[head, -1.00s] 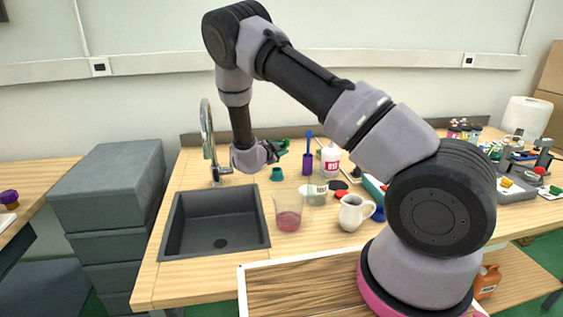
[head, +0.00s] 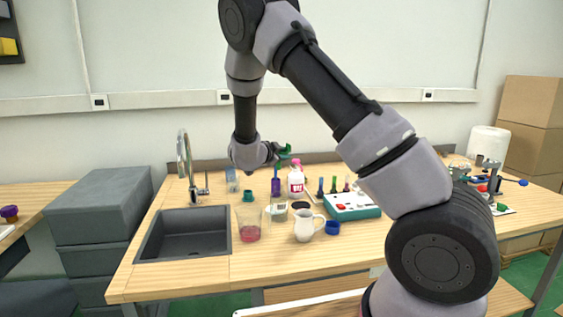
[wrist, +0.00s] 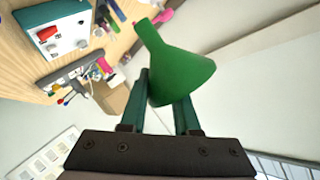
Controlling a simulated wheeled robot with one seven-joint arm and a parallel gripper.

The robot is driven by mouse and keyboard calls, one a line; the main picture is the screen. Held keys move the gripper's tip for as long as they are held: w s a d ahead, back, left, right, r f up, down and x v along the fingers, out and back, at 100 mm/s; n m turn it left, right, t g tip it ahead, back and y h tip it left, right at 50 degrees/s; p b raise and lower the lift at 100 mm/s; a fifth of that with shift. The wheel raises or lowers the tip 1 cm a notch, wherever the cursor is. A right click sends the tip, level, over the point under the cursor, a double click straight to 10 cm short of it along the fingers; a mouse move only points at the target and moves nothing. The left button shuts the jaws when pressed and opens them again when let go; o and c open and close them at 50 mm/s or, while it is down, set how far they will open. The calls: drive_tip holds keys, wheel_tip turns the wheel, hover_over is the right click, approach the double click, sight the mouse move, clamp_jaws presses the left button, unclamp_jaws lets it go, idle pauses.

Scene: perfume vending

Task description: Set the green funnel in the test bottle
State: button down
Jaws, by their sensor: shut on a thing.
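The green funnel (wrist: 178,66) is held between the two green fingers of my gripper (wrist: 160,102) in the wrist view. Its narrow spout points to the upper left and its wide cone lies at the fingertips. In the head view my gripper (head: 284,154) is raised above the back of the bench, with the funnel small and hard to separate from the green fingers. Below stand a clear container (head: 232,180) and a white bottle with a red label (head: 296,181). I cannot tell for certain which vessel is the test bottle.
A sink (head: 185,234) with a tall tap (head: 186,160) is at the left. A beaker of pink liquid (head: 249,224), a white jug (head: 305,226) and a teal-and-white device (head: 352,206) stand on the bench. The front bench strip is largely clear.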

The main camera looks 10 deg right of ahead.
drive_tip(key=shift+s+d+f, duration=0.1)
drive_tip(key=shift+f, duration=4.55)
drive_tip(key=c, duration=0.6)
unclamp_jaws()
drive_tip(key=shift+o, duration=0.2)
